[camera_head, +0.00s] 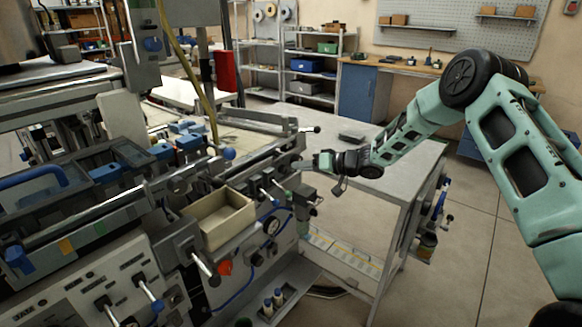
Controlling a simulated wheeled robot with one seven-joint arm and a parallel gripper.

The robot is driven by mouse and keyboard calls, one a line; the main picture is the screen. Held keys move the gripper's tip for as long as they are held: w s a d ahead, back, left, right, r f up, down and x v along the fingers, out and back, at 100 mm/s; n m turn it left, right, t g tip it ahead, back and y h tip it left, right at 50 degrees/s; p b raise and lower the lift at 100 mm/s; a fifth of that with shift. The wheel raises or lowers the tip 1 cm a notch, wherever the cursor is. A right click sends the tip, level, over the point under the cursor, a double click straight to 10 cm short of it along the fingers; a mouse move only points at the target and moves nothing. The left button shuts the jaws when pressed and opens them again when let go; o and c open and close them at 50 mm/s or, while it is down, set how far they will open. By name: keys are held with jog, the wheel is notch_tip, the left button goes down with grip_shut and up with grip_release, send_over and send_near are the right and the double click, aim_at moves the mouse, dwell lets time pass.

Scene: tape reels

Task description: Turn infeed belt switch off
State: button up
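My gripper (322,162) is at the end of my green arm, which reaches in from the right. It is small and dark at this distance, and whether its fingers are open or shut does not show. It is near the right end of the machine, close to several small levers and knobs (278,188). The panel labels are too small to read, so I cannot tell which switch is the infeed belt one.
An open beige tray (228,228) sits on the machine front, with a red-orange knob (225,268) below it. A grey metal table (390,160) stands to the right of the machine. Shelves (312,68) and a workbench (400,66) stand at the back. The floor at right is clear.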

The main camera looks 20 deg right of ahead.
aim_at(287, 168)
jog(key=x, duration=0.5)
jog(key=c, duration=0.7)
